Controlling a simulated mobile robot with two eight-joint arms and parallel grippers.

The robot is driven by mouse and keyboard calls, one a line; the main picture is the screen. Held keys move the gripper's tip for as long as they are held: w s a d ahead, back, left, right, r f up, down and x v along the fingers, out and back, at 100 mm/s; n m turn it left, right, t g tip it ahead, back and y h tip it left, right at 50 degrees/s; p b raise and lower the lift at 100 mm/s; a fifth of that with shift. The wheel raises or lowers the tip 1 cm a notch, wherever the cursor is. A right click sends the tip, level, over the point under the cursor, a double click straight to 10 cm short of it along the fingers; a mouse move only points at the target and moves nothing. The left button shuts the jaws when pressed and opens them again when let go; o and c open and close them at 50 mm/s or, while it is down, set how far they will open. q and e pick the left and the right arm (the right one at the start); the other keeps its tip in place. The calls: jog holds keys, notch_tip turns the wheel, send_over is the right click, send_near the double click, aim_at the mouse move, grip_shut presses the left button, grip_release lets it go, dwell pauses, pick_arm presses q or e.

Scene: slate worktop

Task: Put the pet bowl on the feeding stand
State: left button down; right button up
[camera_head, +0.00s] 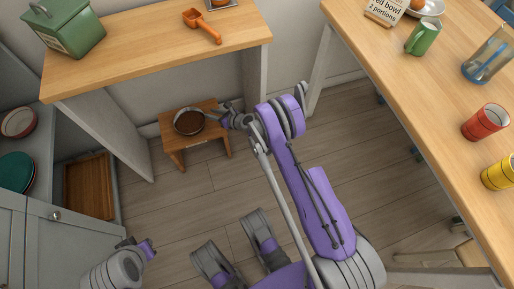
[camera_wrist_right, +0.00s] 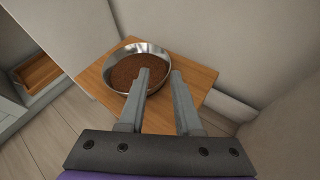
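The pet bowl (camera_head: 189,121), a round metal bowl filled with brown food, sits on the feeding stand (camera_head: 174,151), a low wooden stand on the floor. In the right wrist view the bowl (camera_wrist_right: 158,49) stands on the stand's top (camera_wrist_right: 197,78). My right gripper (camera_wrist_right: 160,74) is at the bowl's near right side with its fingers apart. One finger overlaps the bowl and the other is just outside it; contact with the rim is unclear. In the head view my right gripper (camera_head: 216,111) reaches the bowl from the right.
A wooden counter (camera_head: 150,60) with a green bin (camera_head: 64,27) and an orange scoop (camera_head: 201,25) overhangs behind the stand. A cabinet with a red bowl (camera_head: 18,122) is at left. A table with a green mug (camera_head: 422,37) and cups is at right. Floor before the stand is open.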

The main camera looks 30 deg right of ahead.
jog(key=s+a+r+n+g+h, duration=0.1)
jog(key=s+a+r+n+g, duration=0.15)
jog(key=s+r+n, duration=0.6)
jog(key=s+a+r+n+g, duration=0.25)
jog(key=s+r+n, duration=0.25)
jog(key=r+n, duration=0.55)
jog(key=s+d+r+n+g+h, duration=0.1)
jog(key=s+r+n+h, duration=0.1)
jog(key=s+n, duration=0.5)
jog(key=s+d+r+n+g+h, duration=0.1)
jog(key=s+n, duration=0.6)
jog(key=s, duration=1.3)
notch_tip(320, 180, up, 2)
jog(key=shift+s+d+r+g+h, duration=0.15)
jog(key=shift+d+r+g+h, duration=0.15)
jog(key=shift+d+h, duration=0.4)
